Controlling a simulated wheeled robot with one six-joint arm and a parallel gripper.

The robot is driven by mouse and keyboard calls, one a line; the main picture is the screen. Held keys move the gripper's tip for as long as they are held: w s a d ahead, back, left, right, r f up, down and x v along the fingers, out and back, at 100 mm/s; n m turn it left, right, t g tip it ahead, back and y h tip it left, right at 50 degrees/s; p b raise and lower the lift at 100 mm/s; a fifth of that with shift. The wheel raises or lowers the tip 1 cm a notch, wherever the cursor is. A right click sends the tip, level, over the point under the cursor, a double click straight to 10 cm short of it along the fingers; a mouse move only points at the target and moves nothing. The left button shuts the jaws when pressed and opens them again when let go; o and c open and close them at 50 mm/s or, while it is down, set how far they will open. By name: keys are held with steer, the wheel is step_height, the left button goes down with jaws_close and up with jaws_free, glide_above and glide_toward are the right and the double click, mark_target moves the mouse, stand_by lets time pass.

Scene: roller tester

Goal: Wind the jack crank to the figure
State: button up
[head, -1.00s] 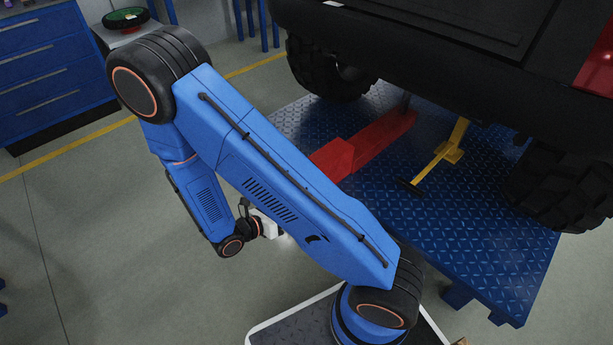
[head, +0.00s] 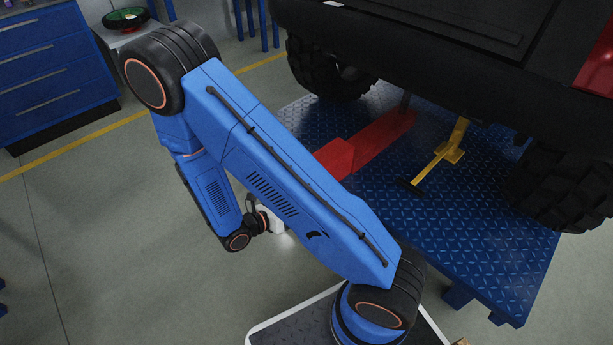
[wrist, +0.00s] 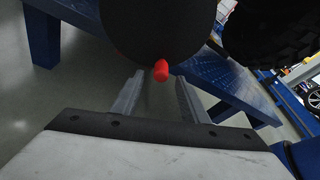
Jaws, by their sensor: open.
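In the wrist view a red knob (wrist: 161,70) stands out from the lower edge of a large dark round part (wrist: 155,28). My gripper (wrist: 160,80) is open, its two grey fingers on either side of and just short of the knob, with nothing held. In the head view a red jack (head: 336,158) lies on the blue platform, partly behind my arm. My gripper's white body (head: 270,220) shows beside my upper arm, which hides its fingers. The crank is not clearly seen in the head view, and no figure is readable.
The blue tread-plate platform (head: 470,240) carries a vehicle with big black tyres (head: 560,190). Blue drawers (head: 50,75) stand at the back left. The floor at left is open.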

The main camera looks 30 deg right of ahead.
steer(key=shift+w+d, duration=0.2)
steer(key=shift+d, duration=0.4)
steer(key=shift+w+d, duration=0.15)
steer(key=shift+d, duration=0.4)
steer(key=shift+d, duration=0.1)
jaws_close()
steer(key=shift+s+d+r+n+g+h, duration=0.15)
steer(key=shift+s+r+n+g+h, duration=0.1)
steer(key=shift+s+r+n+g, duration=0.5)
steer(key=shift+s+d+r+n+g+h, duration=0.2)
steer(key=shift+r+n, duration=0.25)
steer(key=shift+n, duration=0.6)
steer(key=o, duration=1)
jaws_free()
steer(key=shift+a, duration=0.2)
steer(key=shift+s+a, duration=0.3)
steer(key=shift+a, duration=0.6)
steer(key=shift+s+a, duration=0.25)
steer(key=shift+a, duration=0.7)
steer(key=shift+s+a, duration=0.3)
steer(key=shift+a, duration=0.6)
